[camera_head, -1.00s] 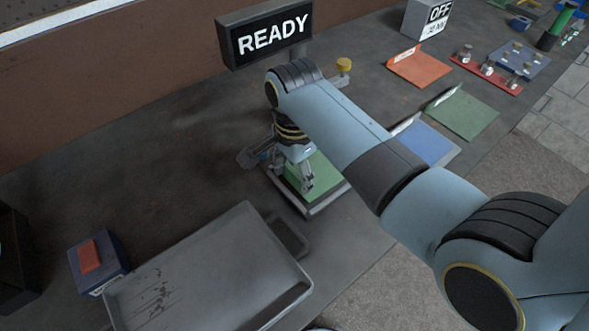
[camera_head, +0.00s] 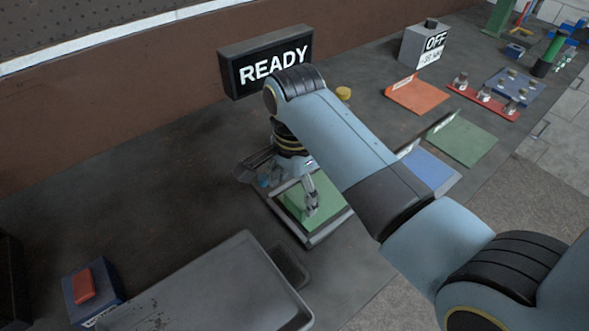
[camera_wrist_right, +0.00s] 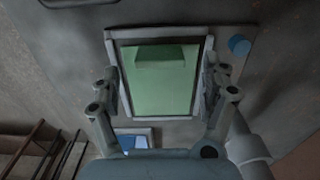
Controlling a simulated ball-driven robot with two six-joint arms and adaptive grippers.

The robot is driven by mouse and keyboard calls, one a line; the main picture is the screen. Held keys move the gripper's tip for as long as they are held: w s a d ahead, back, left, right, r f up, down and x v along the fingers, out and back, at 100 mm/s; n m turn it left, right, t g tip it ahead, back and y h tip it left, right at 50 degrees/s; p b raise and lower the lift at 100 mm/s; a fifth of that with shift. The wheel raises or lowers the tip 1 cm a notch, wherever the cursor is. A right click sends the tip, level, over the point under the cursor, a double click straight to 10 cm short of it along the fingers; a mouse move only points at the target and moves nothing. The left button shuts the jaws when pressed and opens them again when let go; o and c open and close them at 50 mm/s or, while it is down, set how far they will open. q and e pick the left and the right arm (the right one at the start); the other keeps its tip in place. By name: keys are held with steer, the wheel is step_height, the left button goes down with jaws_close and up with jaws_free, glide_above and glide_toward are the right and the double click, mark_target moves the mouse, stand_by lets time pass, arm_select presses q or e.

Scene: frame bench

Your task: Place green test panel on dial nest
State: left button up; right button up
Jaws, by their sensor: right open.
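The green test panel (camera_wrist_right: 159,88) is a flat green plate with a raised green block near one edge. It lies inside the grey frame of the dial nest (camera_wrist_right: 113,51), and looks flat within the rim. In the head view the panel (camera_head: 296,205) and the nest (camera_head: 326,232) show partly behind my right arm. My right gripper (camera_wrist_right: 162,82) is open above the panel, one finger on each side of it, with nothing between them. In the head view the right gripper (camera_head: 288,188) hangs over the nest. My left gripper is not in view.
A READY sign (camera_head: 270,65) stands behind the nest. A grey tray (camera_head: 215,290) and a red-topped blue box (camera_head: 85,287) are at front left. Orange (camera_head: 418,95), green (camera_head: 463,138) and blue (camera_head: 432,170) plates lie to the right. The bench left of the nest is clear.

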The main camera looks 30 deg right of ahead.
step_height(320, 180, up, 8)
steer(key=shift+r, duration=0.2)
stand_by(0.5)
